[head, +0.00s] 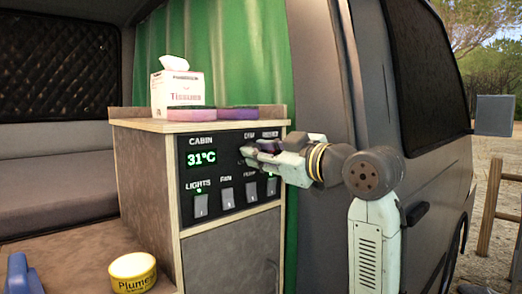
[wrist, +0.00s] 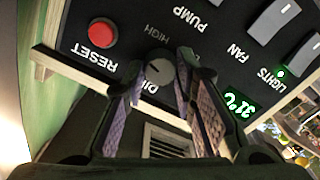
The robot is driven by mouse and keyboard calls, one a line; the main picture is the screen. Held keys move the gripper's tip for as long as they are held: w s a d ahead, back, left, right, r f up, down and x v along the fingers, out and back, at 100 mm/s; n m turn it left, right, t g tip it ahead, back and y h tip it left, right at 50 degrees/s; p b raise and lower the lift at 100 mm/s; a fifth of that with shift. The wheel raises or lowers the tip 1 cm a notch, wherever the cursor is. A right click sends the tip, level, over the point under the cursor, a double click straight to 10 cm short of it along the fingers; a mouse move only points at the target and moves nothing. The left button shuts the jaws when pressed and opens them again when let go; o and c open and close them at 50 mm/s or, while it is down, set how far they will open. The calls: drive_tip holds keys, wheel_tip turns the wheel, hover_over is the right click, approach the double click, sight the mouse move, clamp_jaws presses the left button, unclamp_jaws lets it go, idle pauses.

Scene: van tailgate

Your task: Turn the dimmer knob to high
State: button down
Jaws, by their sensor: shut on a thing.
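The dimmer knob (wrist: 160,70) is a small grey round knob on the black control panel (head: 222,168). In the wrist view the panel appears upside down, with the HIGH label just above the knob and a partly covered DIM label below it. A short dark pointer mark shows on the left part of the knob's face. My gripper (wrist: 158,76) has one finger on each side of the knob and is shut on it. In the head view my gripper (head: 249,154) reaches the panel's upper right from the right and hides the knob.
A red RESET button (wrist: 103,32) is beside the knob. Several rocker switches (head: 226,197) line the panel below a 31°C display (head: 202,158). A tissue box (head: 177,92) and two sponges stand on the cabinet top. A yellow tin (head: 133,273) is at lower left.

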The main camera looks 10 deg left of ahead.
drive_tip(key=shift+m, duration=0.7)
drive_tip(key=c, duration=1.3)
unclamp_jaws()
drive_tip(key=v, duration=1.2)
